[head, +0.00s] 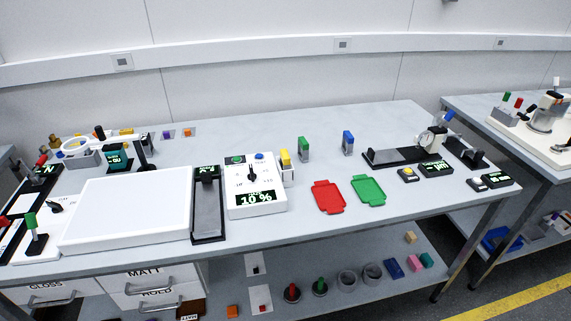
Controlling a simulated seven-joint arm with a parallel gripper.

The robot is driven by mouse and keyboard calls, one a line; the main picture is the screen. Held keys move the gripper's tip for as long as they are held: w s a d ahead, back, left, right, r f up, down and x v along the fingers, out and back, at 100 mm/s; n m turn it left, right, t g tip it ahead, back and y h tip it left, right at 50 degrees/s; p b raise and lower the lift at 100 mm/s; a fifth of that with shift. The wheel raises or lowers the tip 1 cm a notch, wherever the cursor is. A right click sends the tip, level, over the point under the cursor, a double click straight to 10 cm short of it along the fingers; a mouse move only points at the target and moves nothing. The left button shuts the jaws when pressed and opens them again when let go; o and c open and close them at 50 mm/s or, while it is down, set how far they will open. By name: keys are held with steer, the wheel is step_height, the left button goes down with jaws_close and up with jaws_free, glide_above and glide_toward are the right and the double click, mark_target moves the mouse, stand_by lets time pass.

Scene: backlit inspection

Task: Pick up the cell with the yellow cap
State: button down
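The cell with the yellow cap (285,157) stands upright on the bench, close by the right side of a white control box (256,196) with a dial and a "10 %" display. Its pale lower body is partly seen beside the box; I cannot tell whether they touch. A cell with a green cap (303,143) stands just to its right and a little behind. A cell with a blue cap (348,137) stands further right. I do not see my gripper in this view.
A red tray (328,197) and a green tray (368,190) lie to the right, in front of the cells. A large white panel (128,211) fills the left front. A black rail instrument (395,157) stands at the right. The bench behind the cells is clear.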

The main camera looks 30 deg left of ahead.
steer(key=c, duration=1.9)
jaws_free()
steer(key=o, duration=1.1)
steer(key=shift+c, duration=0.2)
